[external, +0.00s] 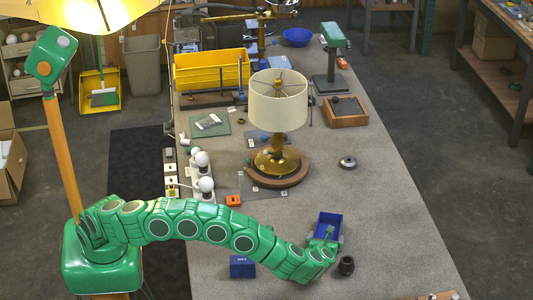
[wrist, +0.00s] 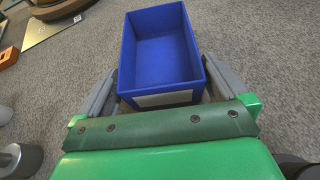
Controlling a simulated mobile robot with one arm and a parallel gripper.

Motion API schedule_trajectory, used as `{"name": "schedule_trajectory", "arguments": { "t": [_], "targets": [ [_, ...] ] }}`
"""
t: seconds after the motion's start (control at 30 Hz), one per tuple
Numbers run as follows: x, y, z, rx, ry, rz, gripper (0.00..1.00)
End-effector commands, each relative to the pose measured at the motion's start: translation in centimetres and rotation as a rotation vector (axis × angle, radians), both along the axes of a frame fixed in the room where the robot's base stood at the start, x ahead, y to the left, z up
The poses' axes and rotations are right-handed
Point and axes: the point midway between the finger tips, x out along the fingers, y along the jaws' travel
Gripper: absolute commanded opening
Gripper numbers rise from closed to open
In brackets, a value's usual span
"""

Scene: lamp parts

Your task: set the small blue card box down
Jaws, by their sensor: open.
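The small blue card box (external: 328,221) is open-topped and empty, upright on the near right part of the workbench (external: 400,210). In the wrist view the box (wrist: 160,45) shows its inside and a pale label on its near wall. My gripper (external: 325,241) is at the near end of the box. Its two grey fingers are spread, one along each side of the box, with narrow gaps visible near the label end. The box seems to rest on the grey surface; its underside is hidden.
A dark round cup (external: 346,265) stands just right of my gripper. A second blue box (external: 242,267) lies to the left. The lamp (external: 277,100) on its round wooden base, an orange block (external: 233,201) and a small grey disc (external: 348,162) are farther back. The bench right of the box is clear.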

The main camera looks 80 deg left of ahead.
Motion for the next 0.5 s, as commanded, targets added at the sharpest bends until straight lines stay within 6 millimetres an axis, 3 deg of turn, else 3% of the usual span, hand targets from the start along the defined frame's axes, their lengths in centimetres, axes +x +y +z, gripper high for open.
{"name": "schedule_trajectory", "arguments": {
  "t": [0.2, 0.5],
  "targets": [
    [-1.4, -3.8, 1.6, -0.004, -0.001, -0.004, 1.0],
    [-2.8, -7.1, 3.1, -0.002, -0.001, -0.004, 1.0]
  ]
}}
